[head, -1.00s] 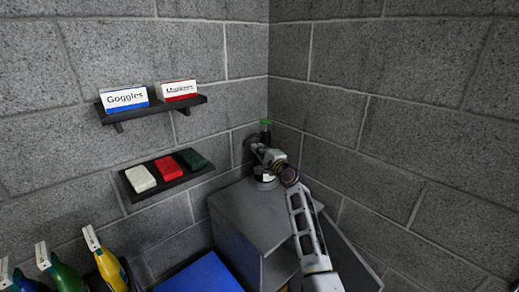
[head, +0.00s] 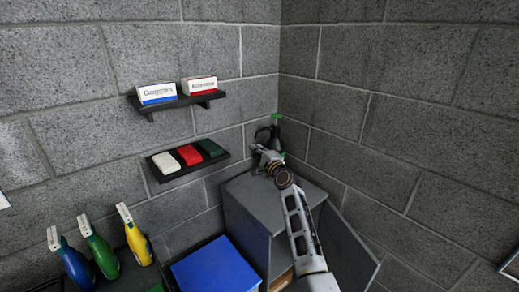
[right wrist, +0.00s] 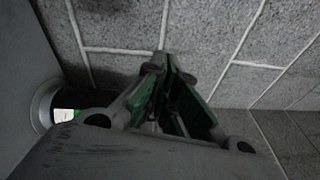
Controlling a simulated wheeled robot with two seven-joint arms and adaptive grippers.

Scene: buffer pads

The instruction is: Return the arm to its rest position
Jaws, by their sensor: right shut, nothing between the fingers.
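My right arm reaches from the bottom of the head view toward the room corner, above the grey cabinet (head: 245,195). Its gripper (head: 276,118) points upward near the corner, with green finger pads at its tip. In the right wrist view the two fingers of the gripper (right wrist: 160,66) meet at their tips in front of the block wall, with nothing between them. My left gripper is not in view.
A wall shelf (head: 212,97) holds a Goggles box (head: 157,93) and a red-and-white box (head: 200,85). A lower shelf (head: 168,177) holds white, red and green pads. Several spray bottles (head: 138,242) and a blue-topped box (head: 215,268) stand lower left. The cabinet's door (head: 346,250) stands open.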

